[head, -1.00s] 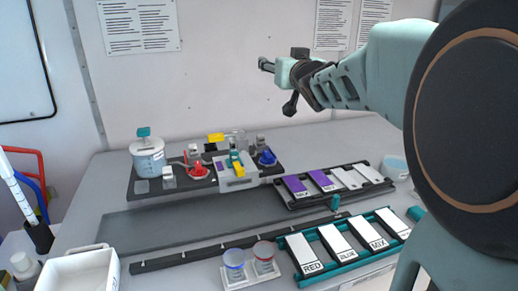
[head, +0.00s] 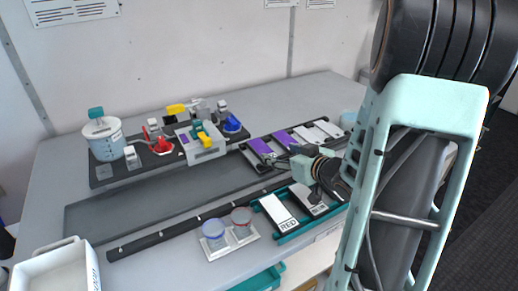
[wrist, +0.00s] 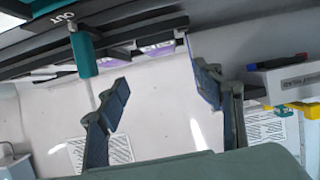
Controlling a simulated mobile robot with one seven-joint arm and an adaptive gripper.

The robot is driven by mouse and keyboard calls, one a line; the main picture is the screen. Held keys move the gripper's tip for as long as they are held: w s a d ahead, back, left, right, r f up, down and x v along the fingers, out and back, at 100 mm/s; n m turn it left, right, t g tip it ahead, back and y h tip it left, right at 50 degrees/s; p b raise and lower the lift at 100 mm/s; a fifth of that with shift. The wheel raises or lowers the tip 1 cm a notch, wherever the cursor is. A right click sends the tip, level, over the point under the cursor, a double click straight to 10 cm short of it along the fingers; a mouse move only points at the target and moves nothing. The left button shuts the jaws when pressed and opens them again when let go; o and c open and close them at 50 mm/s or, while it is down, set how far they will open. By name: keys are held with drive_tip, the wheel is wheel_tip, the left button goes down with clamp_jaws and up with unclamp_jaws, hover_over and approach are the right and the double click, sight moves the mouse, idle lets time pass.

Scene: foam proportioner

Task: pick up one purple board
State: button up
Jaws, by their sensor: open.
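Two purple boards with white ends lie side by side in the black rack (head: 291,160) in the head view: the left purple board (head: 260,146) and the right purple board (head: 284,138). My gripper (head: 273,159) is at the rack's front side, close to the boards' near ends; the exact gap is hard to tell. In the wrist view my gripper (wrist: 163,88) has its two dark fingers spread, with nothing between them. Beyond the fingertips, the ends of the boards show as purple strips, one purple board (wrist: 157,47) nearer the middle. My arm partly covers the rack's front.
White boards (head: 315,132) fill the rack's right side. A teal rack (head: 262,213) with labelled white boards lies in front, partly under my arm. A device block (head: 203,152) stands to the rack's left. The long dark strip between is clear.

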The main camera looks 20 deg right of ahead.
sight(261, 148)
drive_tip(key=x, duration=0.5)
drive_tip(key=f+x, duration=0.1)
drive_tip(key=x, duration=0.4)
drive_tip(key=shift+a, duration=0.15)
drive_tip(key=shift+c, duration=0.7)
drive_tip(key=c, duration=1.1)
drive_tip(key=shift+r, duration=0.1)
